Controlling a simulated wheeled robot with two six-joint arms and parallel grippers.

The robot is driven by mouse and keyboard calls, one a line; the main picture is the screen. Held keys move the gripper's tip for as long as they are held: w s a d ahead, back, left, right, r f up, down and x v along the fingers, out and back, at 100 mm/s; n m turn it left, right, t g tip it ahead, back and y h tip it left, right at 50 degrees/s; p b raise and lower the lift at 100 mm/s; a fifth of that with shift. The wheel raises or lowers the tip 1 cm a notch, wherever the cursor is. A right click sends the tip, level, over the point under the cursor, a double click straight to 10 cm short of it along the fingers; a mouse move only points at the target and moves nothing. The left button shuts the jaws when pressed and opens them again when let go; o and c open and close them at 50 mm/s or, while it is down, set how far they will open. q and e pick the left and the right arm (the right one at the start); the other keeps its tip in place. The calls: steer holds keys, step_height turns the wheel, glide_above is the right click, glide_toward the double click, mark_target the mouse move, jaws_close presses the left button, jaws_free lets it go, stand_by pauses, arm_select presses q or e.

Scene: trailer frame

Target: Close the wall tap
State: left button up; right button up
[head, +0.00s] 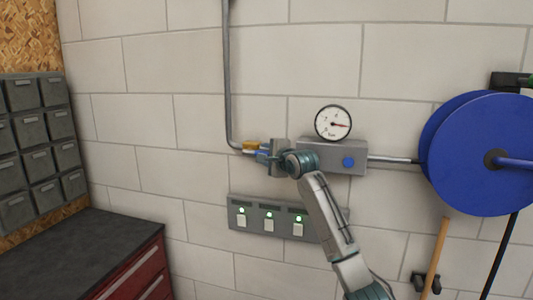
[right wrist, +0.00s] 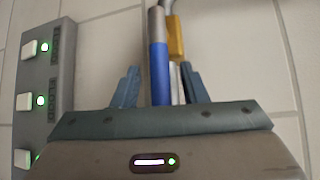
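The wall tap has a brass body (head: 250,145) on the grey pipe and a blue-sleeved lever (head: 262,154). In the right wrist view the brass body (right wrist: 175,38) is at top centre. The blue lever (right wrist: 158,72) points down toward the gripper, roughly in line with the pipe. My right gripper (head: 268,156) is at the tap, partly covering the lever and pipe. Its fingers (right wrist: 159,88) are apart, one on each side of the lever, with gaps visible. The lever's near end is hidden behind the gripper body. My left gripper is not in view.
A pressure gauge (head: 333,123) sits on a grey box (head: 345,158) right of the tap. A switch panel (head: 240,215) with green lights is below. A blue hose reel (head: 485,150) is at right. Drawers (head: 30,145) and a dark-topped cabinet (head: 75,250) are at left.

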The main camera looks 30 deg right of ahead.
jaws_close()
